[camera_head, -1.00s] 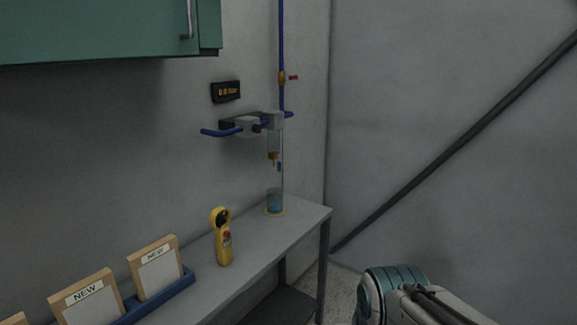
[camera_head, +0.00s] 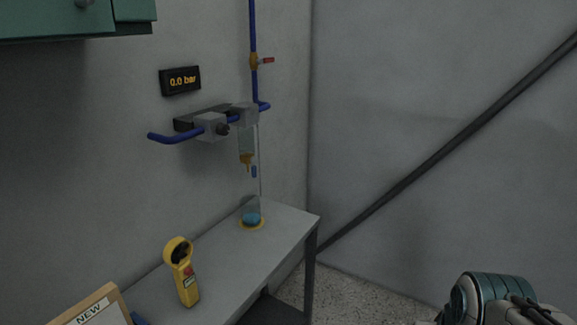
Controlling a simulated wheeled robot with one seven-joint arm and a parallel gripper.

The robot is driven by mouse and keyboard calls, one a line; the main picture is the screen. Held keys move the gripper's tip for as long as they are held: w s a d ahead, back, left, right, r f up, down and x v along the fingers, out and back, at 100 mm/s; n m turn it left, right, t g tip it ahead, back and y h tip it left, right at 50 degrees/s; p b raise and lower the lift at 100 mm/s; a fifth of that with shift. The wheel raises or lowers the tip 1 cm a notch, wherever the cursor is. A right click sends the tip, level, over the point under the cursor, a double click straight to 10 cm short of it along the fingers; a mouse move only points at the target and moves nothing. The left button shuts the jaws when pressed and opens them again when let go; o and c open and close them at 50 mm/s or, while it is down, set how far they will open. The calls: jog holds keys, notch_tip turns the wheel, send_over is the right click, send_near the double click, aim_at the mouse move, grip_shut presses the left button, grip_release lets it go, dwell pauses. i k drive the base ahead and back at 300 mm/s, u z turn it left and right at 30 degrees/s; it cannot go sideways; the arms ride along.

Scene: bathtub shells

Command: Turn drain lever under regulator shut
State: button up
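The regulator (camera_head: 213,124) is a grey block unit on the wall with a blue pipe through it. Below its right side hangs a clear bowl (camera_head: 248,142) with a brass-coloured drain fitting (camera_head: 246,160) at its lower end. A small blue piece (camera_head: 254,172), perhaps the drain lever, shows just right of and below the fitting. Its turn position is too small to tell. A clear cup with blue liquid (camera_head: 252,216) stands on the table below. My arm shows at the bottom right, far from the regulator, and my gripper is out of the picture.
A display (camera_head: 180,81) above the regulator reads 0.0 bar. An orange valve with a red handle (camera_head: 260,61) sits on the vertical blue pipe. Open floor lies right of the table.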

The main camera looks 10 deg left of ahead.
aim_at(252, 160)
jog(key=u, duration=0.4)
jog(key=i, duration=0.85)
jog(key=u, duration=0.75)
